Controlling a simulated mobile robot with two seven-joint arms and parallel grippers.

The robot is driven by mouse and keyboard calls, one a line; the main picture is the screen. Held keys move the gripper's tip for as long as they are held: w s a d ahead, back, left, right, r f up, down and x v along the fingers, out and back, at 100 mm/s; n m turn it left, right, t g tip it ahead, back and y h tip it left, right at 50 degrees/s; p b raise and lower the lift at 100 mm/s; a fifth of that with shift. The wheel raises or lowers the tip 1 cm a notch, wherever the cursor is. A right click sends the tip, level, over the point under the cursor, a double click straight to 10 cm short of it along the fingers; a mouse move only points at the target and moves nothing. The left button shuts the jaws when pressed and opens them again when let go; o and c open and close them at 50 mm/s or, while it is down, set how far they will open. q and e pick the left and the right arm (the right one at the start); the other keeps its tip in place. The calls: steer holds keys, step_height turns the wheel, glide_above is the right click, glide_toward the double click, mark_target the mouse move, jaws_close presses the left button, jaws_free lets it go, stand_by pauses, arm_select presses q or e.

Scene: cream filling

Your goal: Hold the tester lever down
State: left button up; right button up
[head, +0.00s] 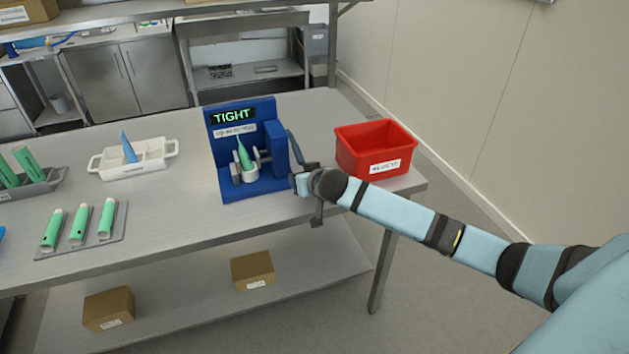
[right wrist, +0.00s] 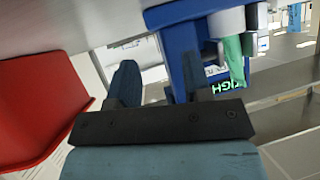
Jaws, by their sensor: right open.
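The blue tester (head: 226,170) stands on the steel table, and its display (head: 233,116) reads TIGHT in green. A green tube (head: 244,154) with a pointed tip stands upright in the tester's white cup (head: 250,175). A dark bar (head: 295,147) that looks like the lever slants down at the tester's right side. My right gripper (head: 296,182) is open by the bar's lower end; I cannot tell whether they touch. In the right wrist view its fingers (right wrist: 158,82) are apart, with the tester's blue body (right wrist: 182,42) close by. My left gripper is out of view.
A red bin (head: 354,160) stands right of the tester, close to my right gripper. The table's front edge is near the gripper.

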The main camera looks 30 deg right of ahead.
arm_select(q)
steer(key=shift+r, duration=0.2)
arm_select(e)
steer(key=v, duration=1.2)
steer(key=shift+s+r, duration=0.2)
steer(key=s+a+f+n+g+y, duration=0.1)
steer(key=s+a+f+n+y, duration=0.1)
steer(key=s+a+f, duration=0.85)
steer(key=s+a+f+n+g+y, duration=0.1)
steer(key=s+a+f+n, duration=0.1)
steer(key=s+a+f, duration=0.8)
arm_select(q)
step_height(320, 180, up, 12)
steer(key=p, duration=1.4)
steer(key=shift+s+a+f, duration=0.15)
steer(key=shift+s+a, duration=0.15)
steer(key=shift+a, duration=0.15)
arm_select(e)
steer(key=s+d+r, duration=0.1)
steer(key=s+r, duration=0.1)
steer(key=r, duration=0.3)
steer(key=s+d+r, duration=0.2)
steer(key=r, duration=0.3)
steer(key=shift+d+n+t, duration=0.3)
steer(key=shift+n, duration=0.1)
